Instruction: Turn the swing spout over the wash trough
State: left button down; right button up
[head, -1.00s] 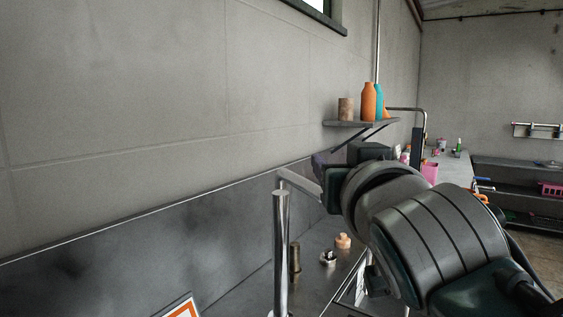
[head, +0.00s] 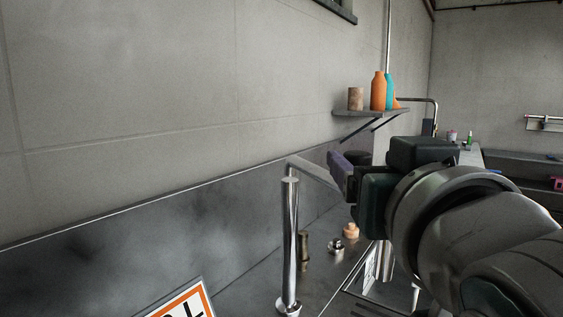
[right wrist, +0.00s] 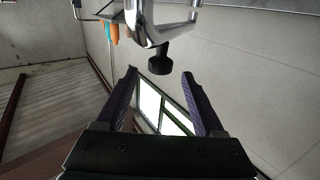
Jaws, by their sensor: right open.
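The swing spout (head: 290,240) is a chrome upright post with a slim arm reaching right and back from its top. The arm's far end passes behind my right gripper (head: 342,178). In the right wrist view, chrome metalwork with a dark round knob (right wrist: 160,65) shows just beyond the fingers of my right gripper (right wrist: 160,86). The fingers are apart with nothing between them, and I see no clear contact. I cannot make out the wash trough for sure; a metal worktop (head: 262,285) lies around the post. My left gripper is out of view.
A brass cylinder (head: 304,250), a small metal fitting (head: 336,247) and a peach-coloured piece (head: 351,231) stand right of the post. A wall shelf (head: 368,112) with bottles is above my gripper. An orange-edged sign (head: 182,302) is at lower left.

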jog(key=shift+s, duration=0.1)
jog(key=shift+d+f, duration=0.1)
jog(key=shift+d, duration=0.05)
jog(key=shift+c, duration=1.4)
jog(key=s+d+f+m+y+p, duration=0.1)
jog(key=d, duration=0.1)
jog(key=d+m+y+p, duration=0.1)
jog(key=s+d+f+m+y+p, duration=0.1)
jog(key=d+m, duration=0.1)
jog(key=shift+s+d+f+y, duration=0.3)
jog(key=shift+s+f+y, duration=0.05)
jog(key=shift+y, duration=0.05)
jog(key=c, duration=0.6)
jog(key=s+d+r+m+y+p, duration=0.1)
jog(key=d+m, duration=0.1)
jog(key=s+d+r+m+g+y+p, duration=0.1)
jog(key=d+m, duration=0.1)
jog(key=s+d+m+y+p, duration=0.1)
jog(key=m, duration=0.1)
jog(key=shift+d+r+g+y, duration=0.3)
jog(key=shift+d+r+y, duration=0.1)
grip_shut()
jog(key=w+a+m+p, duration=0.1)
jog(key=w+a+p, duration=0.1)
jog(key=w+a, duration=0.5)
jog(key=shift+w+a, duration=0.2)
jog(key=shift+w, duration=0.4)
